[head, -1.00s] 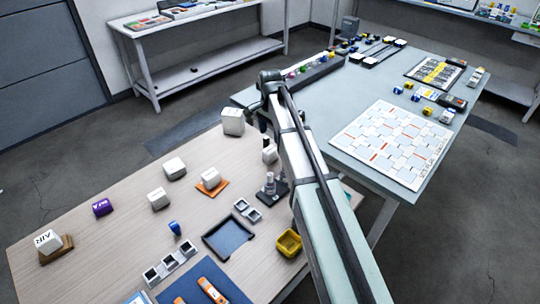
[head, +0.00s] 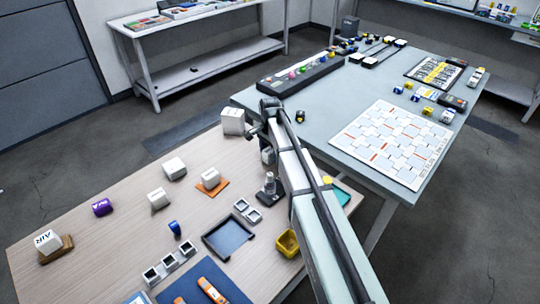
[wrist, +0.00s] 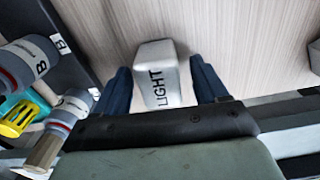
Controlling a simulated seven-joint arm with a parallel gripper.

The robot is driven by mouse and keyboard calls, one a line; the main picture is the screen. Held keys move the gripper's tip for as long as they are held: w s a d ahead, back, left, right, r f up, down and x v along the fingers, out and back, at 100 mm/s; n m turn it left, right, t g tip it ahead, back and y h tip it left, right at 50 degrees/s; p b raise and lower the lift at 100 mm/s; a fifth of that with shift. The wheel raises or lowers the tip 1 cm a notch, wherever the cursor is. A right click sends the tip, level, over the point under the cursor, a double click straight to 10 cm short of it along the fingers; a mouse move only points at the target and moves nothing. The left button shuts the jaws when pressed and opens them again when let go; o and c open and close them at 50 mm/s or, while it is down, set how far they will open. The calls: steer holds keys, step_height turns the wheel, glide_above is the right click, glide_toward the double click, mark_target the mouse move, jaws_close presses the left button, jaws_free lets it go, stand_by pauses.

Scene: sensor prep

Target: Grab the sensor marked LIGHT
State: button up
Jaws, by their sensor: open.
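A white block marked LIGHT (wrist: 157,78) stands out in the middle of the wrist view, above the wooden table surface. My gripper (wrist: 162,82) is open, with one dark blue finger on each side of the block. I cannot tell whether either finger touches it. In the head view my gripper (head: 256,131) is low over the far end of the wooden table, near a large white block (head: 233,122) and another white block (head: 267,155) partly covered by my arm. The lettering on these two is not readable there.
More blocks, including one marked AIR (head: 47,241), lie across the wooden table (head: 110,260). A grey-blue table (head: 330,110) adjoins behind.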

steer(key=shift+f, duration=0.65)
steer(key=c, duration=1.1)
